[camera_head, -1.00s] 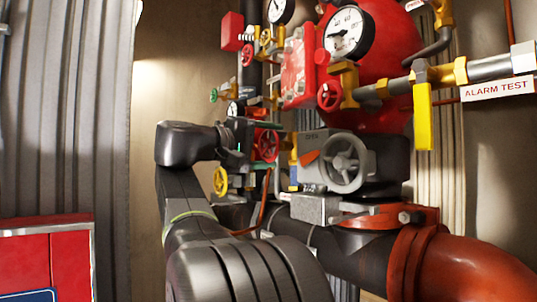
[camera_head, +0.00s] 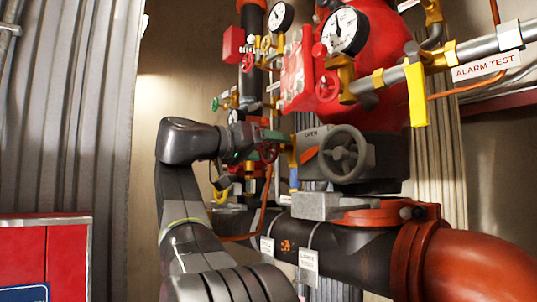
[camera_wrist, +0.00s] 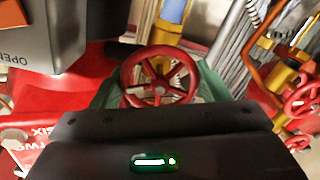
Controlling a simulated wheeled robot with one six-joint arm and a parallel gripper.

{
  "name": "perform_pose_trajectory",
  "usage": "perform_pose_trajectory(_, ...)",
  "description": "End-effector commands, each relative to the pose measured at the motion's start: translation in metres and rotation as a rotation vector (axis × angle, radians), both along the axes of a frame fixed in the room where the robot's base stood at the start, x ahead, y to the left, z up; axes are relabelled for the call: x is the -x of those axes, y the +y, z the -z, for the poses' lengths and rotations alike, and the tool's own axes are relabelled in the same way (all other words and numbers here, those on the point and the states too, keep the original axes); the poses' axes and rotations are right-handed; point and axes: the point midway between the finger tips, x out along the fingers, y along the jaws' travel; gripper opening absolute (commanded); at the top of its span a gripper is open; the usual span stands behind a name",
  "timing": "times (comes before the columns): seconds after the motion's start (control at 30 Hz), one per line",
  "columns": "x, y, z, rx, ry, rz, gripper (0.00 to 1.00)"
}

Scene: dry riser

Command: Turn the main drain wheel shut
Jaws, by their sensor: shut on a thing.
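A small red spoked handwheel (camera_wrist: 127,78) sits in the middle of the wrist view, between the green fingers of my gripper (camera_wrist: 159,72). My gripper is shut on this wheel. In the head view the gripper (camera_head: 270,138) reaches in from the left, and the wheel (camera_head: 268,153) is partly hidden by it. I see no readable label that names this wheel as the main drain.
A large dark handwheel (camera_head: 344,154) on a grey box stands just right of the gripper. A yellow lever (camera_head: 417,95), a pressure gauge (camera_head: 345,31) and other red handwheels (camera_head: 327,87) crowd the pipework. A red cabinet (camera_head: 45,258) stands lower left.

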Motion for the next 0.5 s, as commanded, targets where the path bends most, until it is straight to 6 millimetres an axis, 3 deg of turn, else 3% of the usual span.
perform_pose_trajectory(0.5, -0.0012, 0.0005, 0.003, -0.112, -0.146, 0.001, 0.46)
